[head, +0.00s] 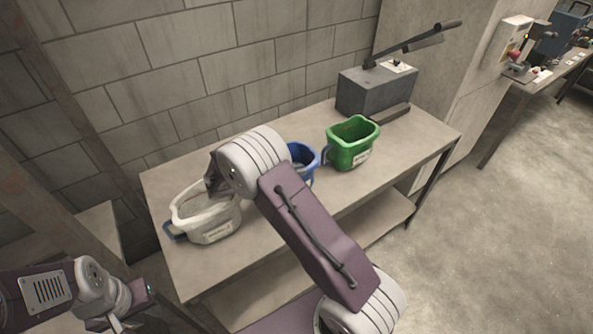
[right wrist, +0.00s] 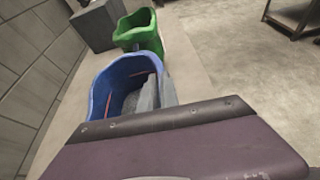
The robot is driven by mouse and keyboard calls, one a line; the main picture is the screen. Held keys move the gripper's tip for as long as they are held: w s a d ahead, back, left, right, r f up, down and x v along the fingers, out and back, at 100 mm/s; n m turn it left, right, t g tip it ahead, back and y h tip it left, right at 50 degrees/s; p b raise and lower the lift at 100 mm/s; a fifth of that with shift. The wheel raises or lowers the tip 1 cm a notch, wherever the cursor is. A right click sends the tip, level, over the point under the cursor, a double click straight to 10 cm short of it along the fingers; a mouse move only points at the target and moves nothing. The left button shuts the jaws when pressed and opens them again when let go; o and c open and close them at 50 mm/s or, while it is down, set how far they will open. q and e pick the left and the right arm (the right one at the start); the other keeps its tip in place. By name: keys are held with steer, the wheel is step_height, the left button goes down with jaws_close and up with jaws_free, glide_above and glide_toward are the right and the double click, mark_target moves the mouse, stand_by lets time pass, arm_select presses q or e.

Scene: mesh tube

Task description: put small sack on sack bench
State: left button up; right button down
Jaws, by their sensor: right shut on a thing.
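A blue open-topped sack (head: 311,153) is at the middle of the bench (head: 376,186), partly hidden by my right arm; I cannot tell if it rests on the top. In the right wrist view the blue sack (right wrist: 107,78) is close, with my right gripper's grey fingers (right wrist: 152,94) shut at its right rim. Those fingers are mostly hidden in the head view. A white sack (head: 209,229) stands on the bench to the left and a green sack (head: 352,156) to the right. My left gripper (head: 125,318) is low at the left, its fingertips unclear.
A grey machine with a long lever (head: 374,92) stands at the bench's back right. A block wall (head: 200,60) runs behind. A lower shelf (head: 365,229) is under the bench. Open floor (head: 500,220) lies to the right, with another table (head: 510,115) beyond.

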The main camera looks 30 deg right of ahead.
steer(key=shift+f, duration=0.1)
steer(key=c, duration=1.6)
jaws_free()
steer(key=shift+r, duration=0.2)
steer(key=v, duration=1.2)
